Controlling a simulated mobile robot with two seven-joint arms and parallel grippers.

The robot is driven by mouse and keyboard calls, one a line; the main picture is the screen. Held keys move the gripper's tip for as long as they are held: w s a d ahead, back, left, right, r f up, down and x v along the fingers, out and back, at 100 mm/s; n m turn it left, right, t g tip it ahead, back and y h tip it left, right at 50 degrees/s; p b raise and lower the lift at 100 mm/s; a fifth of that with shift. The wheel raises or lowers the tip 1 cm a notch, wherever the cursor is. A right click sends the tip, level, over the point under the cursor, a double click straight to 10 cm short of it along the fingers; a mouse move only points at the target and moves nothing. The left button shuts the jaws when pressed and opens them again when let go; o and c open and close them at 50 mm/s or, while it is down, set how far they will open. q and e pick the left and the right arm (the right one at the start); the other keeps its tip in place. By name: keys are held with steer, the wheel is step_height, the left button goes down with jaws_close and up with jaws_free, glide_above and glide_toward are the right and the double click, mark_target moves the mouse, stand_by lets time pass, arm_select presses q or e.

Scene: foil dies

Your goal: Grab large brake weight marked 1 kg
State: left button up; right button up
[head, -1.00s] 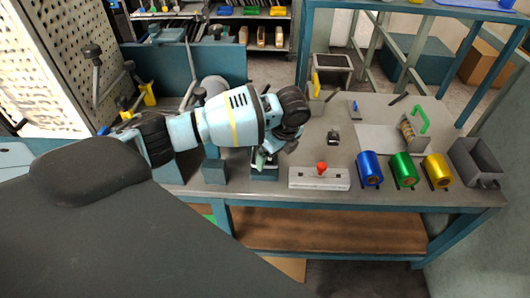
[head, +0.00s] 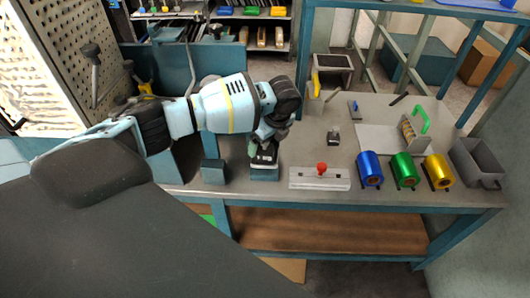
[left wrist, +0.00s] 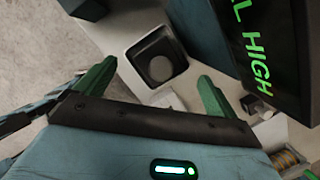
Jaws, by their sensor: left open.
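I cannot read a 1 kg mark on anything. A small black block with a pale patch (head: 333,138) stands on the bench, right of my left gripper. My left gripper (head: 262,146) is over the bench's left part, just above a teal block (head: 265,174). A dark shape with a pale mark shows between them; I cannot tell if it is a weight or part of the gripper. In the left wrist view the green fingertips (left wrist: 154,86) are spread with nothing held. A black square holder with a round grey centre (left wrist: 160,67) lies beyond them. My right gripper is not in view.
A grey plate with a red knob (head: 320,178) is right of the teal block. Blue (head: 370,170), green (head: 404,170) and gold (head: 437,172) rolls and a grey bin (head: 477,163) line the right front. A dark panel with green lettering (left wrist: 255,45) stands close in the wrist view.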

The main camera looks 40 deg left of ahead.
mark_target(265, 146)
arm_select(q)
steer(key=x, duration=0.4)
steer(key=shift+s+a+f, duration=0.1)
steer(key=shift+f, duration=0.05)
steer(key=shift+c, duration=0.2)
